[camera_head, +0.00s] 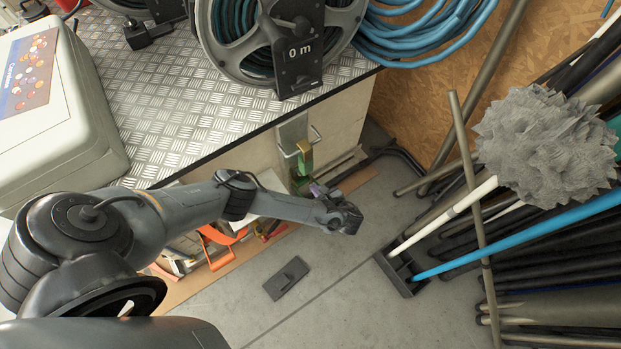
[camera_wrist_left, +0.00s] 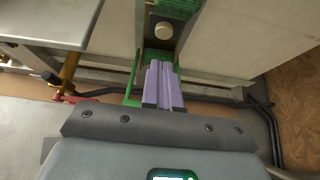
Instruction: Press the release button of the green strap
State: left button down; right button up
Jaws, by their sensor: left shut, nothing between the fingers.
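The green strap (camera_head: 304,160) hangs at the side of the metal-topped workbench, below a metal bracket. In the left wrist view, green webbing (camera_wrist_left: 176,6) shows at the top, with more behind the fingers. Between them is a dark buckle plate with a round cream release button (camera_wrist_left: 163,30). My left gripper (camera_head: 316,188) is beside the lower part of the strap. Its purple fingers (camera_wrist_left: 161,66) are shut and empty, pointing towards the buckle. The fingertips appear just below the button, apart from it in the picture; depth is hard to tell. My right gripper is not in view.
Hose reels (camera_head: 293,45) and a pale case (camera_head: 50,100) stand on the workbench (camera_head: 190,110). Poles and a spiky grey brush (camera_head: 545,145) crowd the right. Orange-handled tools (camera_head: 222,236) lie under my left arm. The floor (camera_head: 325,290) is mostly clear in front.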

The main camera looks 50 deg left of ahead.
pick_arm(q)
jog(key=p+v, duration=0.2)
jog(key=v, duration=0.4)
jog(key=shift+r, duration=0.3)
jog(key=shift+d, duration=0.15)
